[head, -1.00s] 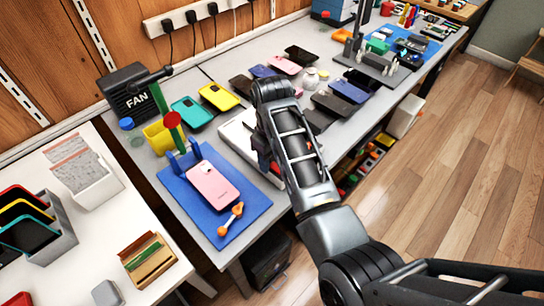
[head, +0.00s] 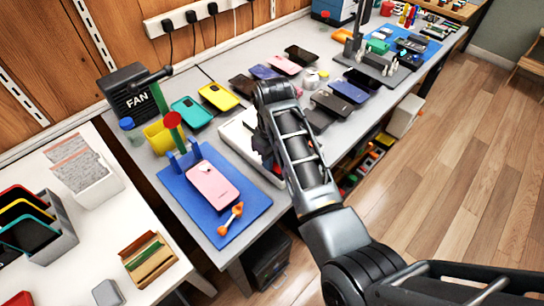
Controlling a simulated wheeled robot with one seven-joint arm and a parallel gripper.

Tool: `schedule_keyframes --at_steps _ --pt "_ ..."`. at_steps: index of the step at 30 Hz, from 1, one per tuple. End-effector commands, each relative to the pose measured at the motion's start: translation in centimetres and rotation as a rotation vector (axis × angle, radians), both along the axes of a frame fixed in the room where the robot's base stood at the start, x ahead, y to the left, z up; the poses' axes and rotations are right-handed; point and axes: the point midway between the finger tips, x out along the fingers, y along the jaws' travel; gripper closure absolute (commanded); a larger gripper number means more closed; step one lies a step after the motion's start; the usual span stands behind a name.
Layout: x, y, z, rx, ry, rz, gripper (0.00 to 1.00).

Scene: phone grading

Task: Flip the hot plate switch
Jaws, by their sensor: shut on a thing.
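The hot plate is the pale flat slab (head: 238,137) on the grey bench, just right of the blue mat. My arm reaches over its right part. My gripper (head: 266,153) points down at the slab's right front side, partly hidden behind my arm. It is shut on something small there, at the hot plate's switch. The switch itself is hidden by my gripper and arm, so its position cannot be seen.
A pink phone (head: 213,184) and an orange-ended tool (head: 231,218) lie on the blue mat (head: 203,216). Several phones lie beyond my arm, including a dark one (head: 332,104).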

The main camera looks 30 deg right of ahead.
Motion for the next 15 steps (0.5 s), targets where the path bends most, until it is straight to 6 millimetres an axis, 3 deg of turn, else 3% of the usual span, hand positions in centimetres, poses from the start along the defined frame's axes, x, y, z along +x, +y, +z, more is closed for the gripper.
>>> schedule_keyframes --at_steps 15 --pt "-0.79 -0.29 0.37 0.084 -0.262 0.0 1.0"
